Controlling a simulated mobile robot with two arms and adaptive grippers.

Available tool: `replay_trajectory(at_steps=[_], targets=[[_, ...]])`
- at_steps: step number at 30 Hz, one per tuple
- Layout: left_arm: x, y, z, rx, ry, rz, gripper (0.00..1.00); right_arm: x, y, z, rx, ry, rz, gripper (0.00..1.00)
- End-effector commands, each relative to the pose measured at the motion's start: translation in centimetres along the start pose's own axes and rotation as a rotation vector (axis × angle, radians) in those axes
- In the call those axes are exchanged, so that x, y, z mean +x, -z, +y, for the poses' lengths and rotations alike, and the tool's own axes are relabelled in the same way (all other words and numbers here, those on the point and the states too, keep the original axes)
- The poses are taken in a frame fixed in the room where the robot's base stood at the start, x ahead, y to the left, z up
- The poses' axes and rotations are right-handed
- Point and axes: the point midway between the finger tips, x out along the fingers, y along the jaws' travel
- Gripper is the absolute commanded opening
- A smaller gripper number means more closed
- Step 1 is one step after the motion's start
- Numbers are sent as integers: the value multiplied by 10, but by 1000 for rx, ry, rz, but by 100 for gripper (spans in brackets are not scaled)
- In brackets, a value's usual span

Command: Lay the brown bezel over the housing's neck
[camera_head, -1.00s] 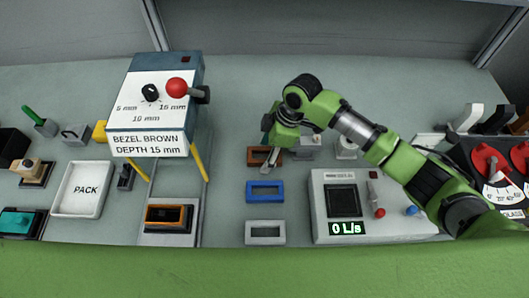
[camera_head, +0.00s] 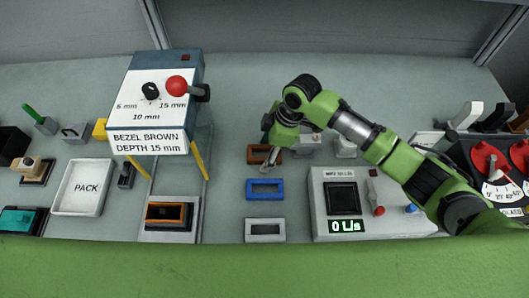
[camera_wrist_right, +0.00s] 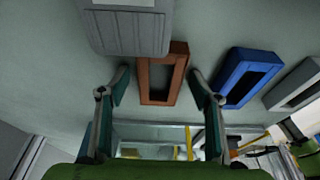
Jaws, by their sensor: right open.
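The brown bezel (camera_head: 251,154), a rectangular open frame, lies on the bench at the back of a column of bezels. In the right wrist view the brown bezel (camera_wrist_right: 178,72) sits between and beyond my fingertips. My right gripper (camera_head: 270,157) is open and empty, over the bezel and partly hiding it in the head view. In the wrist view its fingers (camera_wrist_right: 160,88) are spread to either side of the bezel. What looks like the housing, a black block with an orange rim (camera_head: 168,213), sits on a pale plate below the press. My left gripper is not in view.
A blue bezel (camera_head: 265,184) and a grey bezel (camera_head: 265,227) lie in front of the brown one. The press (camera_head: 150,105), marked "BEZEL BROWN DEPTH 15 mm", overhangs the housing. A PACK tray (camera_head: 62,205) is at left; a box reading 0 L/s (camera_head: 322,205) at right.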

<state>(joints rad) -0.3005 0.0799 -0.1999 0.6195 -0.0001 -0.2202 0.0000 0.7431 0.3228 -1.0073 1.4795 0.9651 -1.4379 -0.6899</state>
Motion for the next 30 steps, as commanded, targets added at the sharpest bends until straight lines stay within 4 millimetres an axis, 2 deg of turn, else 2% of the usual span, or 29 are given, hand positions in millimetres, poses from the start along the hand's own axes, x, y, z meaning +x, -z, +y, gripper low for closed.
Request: replay_trajectory(at_steps=[1,4,5,16,20,26,30], targets=[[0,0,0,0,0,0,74,0,0,0,0,0,0,50],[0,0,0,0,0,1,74,0,0,0,0,0,-1,24],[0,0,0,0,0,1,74,0,0,0,0,0,-1,22],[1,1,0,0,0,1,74,1,-1,-1,0,2,-3,22],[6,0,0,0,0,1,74,-4,1,0,-2,0,-3,22],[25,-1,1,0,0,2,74,-33,10,0,-4,-4,0,22],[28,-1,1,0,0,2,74,-59,20,-23,-7,-3,2,22]])
